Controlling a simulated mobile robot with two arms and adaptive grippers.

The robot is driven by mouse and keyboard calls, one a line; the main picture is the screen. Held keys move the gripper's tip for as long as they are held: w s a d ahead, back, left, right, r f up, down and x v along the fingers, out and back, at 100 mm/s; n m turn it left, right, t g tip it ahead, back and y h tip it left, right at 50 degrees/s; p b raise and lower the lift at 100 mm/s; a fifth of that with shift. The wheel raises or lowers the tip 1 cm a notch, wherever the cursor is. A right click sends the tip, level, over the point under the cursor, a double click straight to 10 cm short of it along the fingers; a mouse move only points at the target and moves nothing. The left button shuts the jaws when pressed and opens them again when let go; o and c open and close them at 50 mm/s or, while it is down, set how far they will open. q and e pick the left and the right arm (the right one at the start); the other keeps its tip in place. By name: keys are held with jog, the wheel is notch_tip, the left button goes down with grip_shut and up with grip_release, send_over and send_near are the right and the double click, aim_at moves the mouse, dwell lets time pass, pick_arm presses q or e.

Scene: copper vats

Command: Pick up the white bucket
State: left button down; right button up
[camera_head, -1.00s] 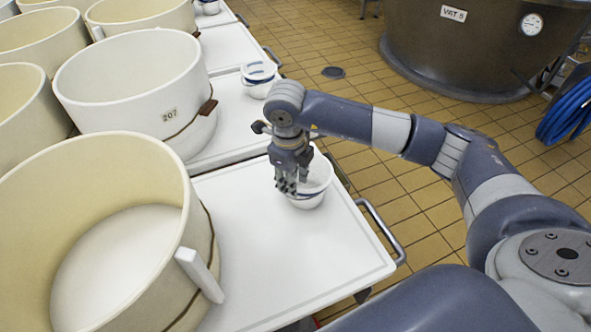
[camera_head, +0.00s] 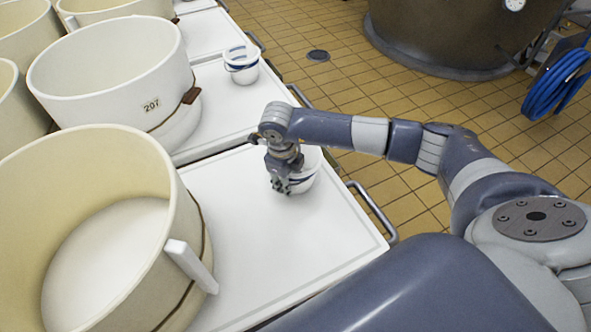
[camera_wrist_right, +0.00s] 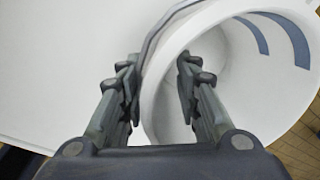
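The white bucket (camera_head: 311,160) with blue stripes stands upright near the right edge of the white table top (camera_head: 235,235). In the right wrist view the bucket (camera_wrist_right: 265,90) fills the right side, and its thin grey wire handle passes close by the fingers. My right gripper (camera_head: 280,186) points down at the bucket's near-left rim. In the wrist view the gripper (camera_wrist_right: 158,78) is open, with one finger outside the rim and the other over the bucket's inside. A gap shows between the fingertips. My left gripper is not in view.
A large cream tub (camera_head: 88,200) stands left on the same top. A white tub marked 207 (camera_head: 110,75) stands behind it. Another striped bucket (camera_head: 242,66) is on the farther top. A metal rail (camera_head: 372,210) runs along the right edge.

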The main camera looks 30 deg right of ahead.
grip_shut()
dwell(0.3)
